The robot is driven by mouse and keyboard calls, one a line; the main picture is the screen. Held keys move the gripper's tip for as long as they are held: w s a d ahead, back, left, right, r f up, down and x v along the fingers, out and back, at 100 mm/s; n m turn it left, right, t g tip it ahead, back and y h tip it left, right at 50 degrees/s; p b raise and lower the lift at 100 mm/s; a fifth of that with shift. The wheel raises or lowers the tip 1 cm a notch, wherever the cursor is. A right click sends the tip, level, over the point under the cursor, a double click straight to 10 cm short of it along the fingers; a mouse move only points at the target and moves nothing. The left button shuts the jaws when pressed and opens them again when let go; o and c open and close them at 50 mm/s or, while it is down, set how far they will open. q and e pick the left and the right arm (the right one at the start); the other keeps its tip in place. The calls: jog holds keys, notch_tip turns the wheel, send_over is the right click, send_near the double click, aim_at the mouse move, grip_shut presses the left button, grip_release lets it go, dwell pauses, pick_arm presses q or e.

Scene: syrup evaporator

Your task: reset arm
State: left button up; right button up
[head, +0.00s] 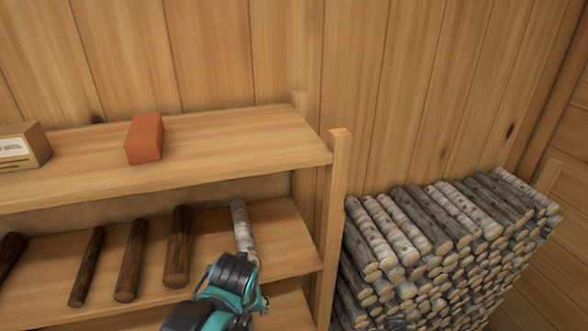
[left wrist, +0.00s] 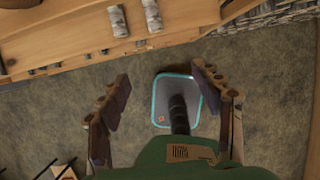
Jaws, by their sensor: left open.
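In the left wrist view my left gripper (left wrist: 160,76) has its two brown jointed fingers spread wide apart, with nothing between them. Below it are the dark floor and my own teal-edged base. The wooden shelf edge is at the top of that view, apart from the fingers. In the head view a teal and black part of my arm rises at the bottom middle, in front of the shelf (head: 90,180). It overlaps the lower end of a pale birch log (head: 243,222); I cannot tell whether they touch. No gripper fingers show clearly there, and my right gripper is not seen.
On the upper shelf are an orange-red block (head: 145,138) and a labelled wooden box (head: 22,146). Several dark logs (head: 178,248) lie on the shelf below. A large birch woodpile (head: 440,240) stands right of the shelf post (head: 333,220). Floor (left wrist: 265,95) is open around my base.

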pick_arm(q)
jog(key=s+a+f+n+t+b, duration=0.2)
jog(key=a+f+n+b, duration=0.1)
jog(key=f+n+b, duration=1)
jog(key=s+a+f+n+t+h+b, duration=0.1)
jog(key=s+a+f+n+b, duration=0.2)
jog(key=f+n+b, duration=1)
jog(key=n, duration=0.6)
jog(key=shift+n+t, duration=0.4)
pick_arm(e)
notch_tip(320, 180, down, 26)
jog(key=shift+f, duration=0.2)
